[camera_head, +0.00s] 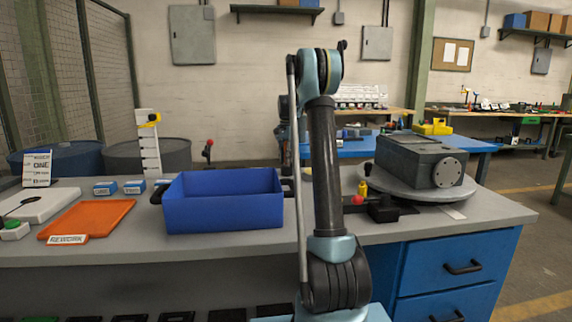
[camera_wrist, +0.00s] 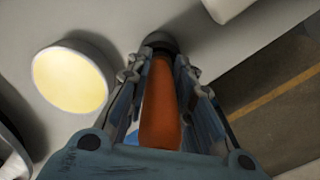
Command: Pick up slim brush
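A slim orange shaft with a dark rounded end, likely the slim brush (camera_wrist: 160,105), lies lengthwise between the fingers of my gripper (camera_wrist: 160,72) in the wrist view. A finger runs along each side, closest near the dark end. I cannot tell whether the fingers press on it or stand just clear. The bristles cannot be made out. In the head view my arm rises in front of the bench and I cannot make out the gripper or the brush.
A round pale-yellow disc (camera_wrist: 70,80) is left of my gripper. The grey bench (camera_head: 120,252) carries a blue bin (camera_head: 224,212), an orange tray (camera_head: 92,218) and a dark gearbox block (camera_head: 408,162) on a round turntable (camera_head: 450,194). Floor shows beyond the bench.

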